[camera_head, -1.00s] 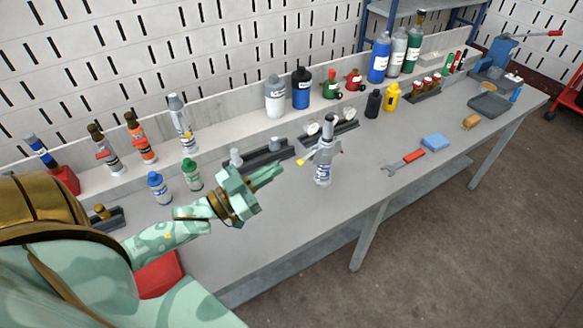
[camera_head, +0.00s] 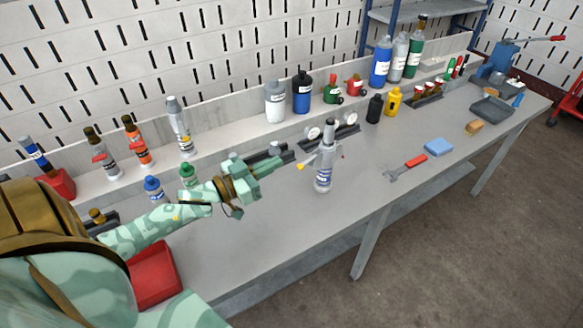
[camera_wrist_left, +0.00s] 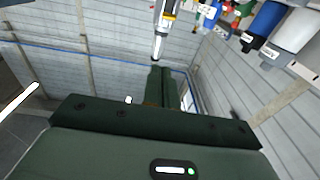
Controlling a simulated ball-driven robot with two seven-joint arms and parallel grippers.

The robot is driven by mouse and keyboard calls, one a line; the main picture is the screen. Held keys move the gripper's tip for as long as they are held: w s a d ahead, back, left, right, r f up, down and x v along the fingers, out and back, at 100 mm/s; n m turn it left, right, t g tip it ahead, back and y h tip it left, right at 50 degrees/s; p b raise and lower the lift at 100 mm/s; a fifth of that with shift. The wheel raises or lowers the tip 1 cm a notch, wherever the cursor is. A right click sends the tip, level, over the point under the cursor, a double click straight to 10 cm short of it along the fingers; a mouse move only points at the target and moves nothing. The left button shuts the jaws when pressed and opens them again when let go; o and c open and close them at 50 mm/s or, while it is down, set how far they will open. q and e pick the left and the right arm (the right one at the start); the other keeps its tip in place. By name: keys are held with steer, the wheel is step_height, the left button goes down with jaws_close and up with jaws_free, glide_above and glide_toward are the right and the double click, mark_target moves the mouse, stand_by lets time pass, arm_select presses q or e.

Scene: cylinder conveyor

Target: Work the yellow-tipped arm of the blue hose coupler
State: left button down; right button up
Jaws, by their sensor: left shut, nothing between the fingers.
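A slim grey upright device with blue markings (camera_head: 323,178) stands on the bench; it is the thing with a yellow-tipped arm (camera_head: 301,166) on its left side and a small red tip on its right. Most of its body looks grey rather than blue. My left gripper (camera_head: 284,156) is shut and empty, its fingers pointing right, just left of the yellow tip and apart from the device as far as I can tell. In the left wrist view the shut fingers (camera_wrist_left: 161,87) point away, below a grey and yellow part I cannot name surely. My right gripper is out of view.
Bottles and tubes line the back ledge, such as a dark blue bottle (camera_head: 302,92). Gauges (camera_head: 329,131) stand behind the device. A red-handled wrench (camera_head: 407,167) and a blue sponge (camera_head: 438,147) lie to the right. A red bin (camera_head: 152,275) is at lower left. The bench front is clear.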

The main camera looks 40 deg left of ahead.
mark_target(307, 162)
arm_select(q)
steer(key=w+d+f+b, duration=0.2)
steer(key=w+f, duration=0.1)
steer(key=w, duration=0.2)
steer(key=shift+w+f+b, duration=0.2)
steer(key=shift+f+b, duration=0.1)
steer(key=shift+b, duration=0.1)
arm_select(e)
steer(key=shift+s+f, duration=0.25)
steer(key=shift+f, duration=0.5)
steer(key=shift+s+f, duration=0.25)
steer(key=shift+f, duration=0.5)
